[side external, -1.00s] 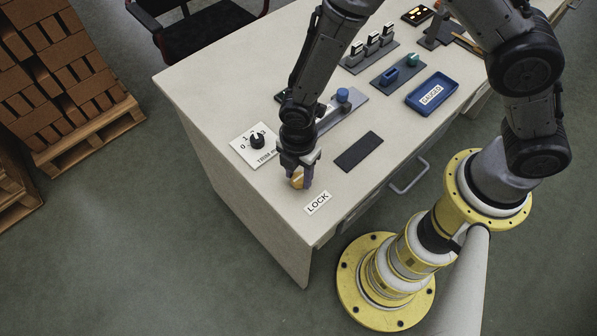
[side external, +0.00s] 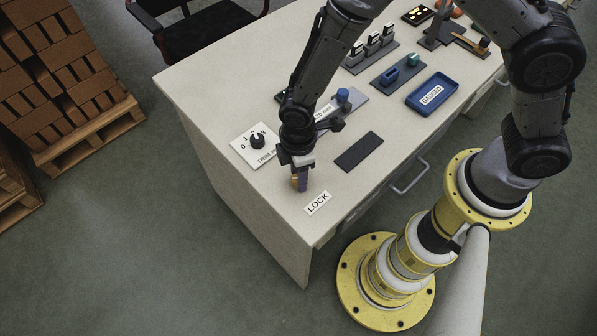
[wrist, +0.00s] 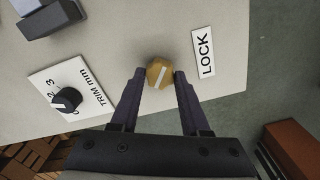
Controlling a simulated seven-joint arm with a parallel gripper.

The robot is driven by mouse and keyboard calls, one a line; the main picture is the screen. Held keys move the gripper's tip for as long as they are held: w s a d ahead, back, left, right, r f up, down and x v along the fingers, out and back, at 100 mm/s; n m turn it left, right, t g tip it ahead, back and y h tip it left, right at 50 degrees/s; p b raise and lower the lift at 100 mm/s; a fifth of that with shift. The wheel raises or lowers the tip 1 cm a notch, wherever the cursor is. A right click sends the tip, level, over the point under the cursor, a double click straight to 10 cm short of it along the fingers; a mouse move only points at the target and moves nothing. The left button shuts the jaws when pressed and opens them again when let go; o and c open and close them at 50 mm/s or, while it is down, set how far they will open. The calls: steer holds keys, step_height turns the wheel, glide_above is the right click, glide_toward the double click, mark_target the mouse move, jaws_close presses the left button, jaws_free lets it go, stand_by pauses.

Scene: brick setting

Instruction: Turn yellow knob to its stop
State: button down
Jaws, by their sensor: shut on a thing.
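The yellow knob (wrist: 158,74) stands on the table top next to the LOCK label (wrist: 204,53). A pale line runs across its top, slanted in the wrist view. My gripper (wrist: 160,77) has one purple finger on each side of the knob and is shut on it. In the side view my gripper (side external: 300,184) points down at the table, and its fingers hide most of the knob (side external: 294,183). The LOCK label (side external: 318,203) lies just in front of it.
A black dial (side external: 257,141) on a white TRIM plate is close by on the left. A dark flat pad (side external: 358,152) lies to the right. A blue GAUGES tray (side external: 432,94) and several fixtures stand farther back. The table's front corner is near the knob.

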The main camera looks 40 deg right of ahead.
steer(key=m, duration=0.5)
steer(key=shift+m, duration=0.3)
steer(key=m, duration=0.5)
steer(key=shift+m, duration=0.4)
steer(key=shift+c, duration=1.9)
jaws_free()
step_height(320, 180, up, 14)
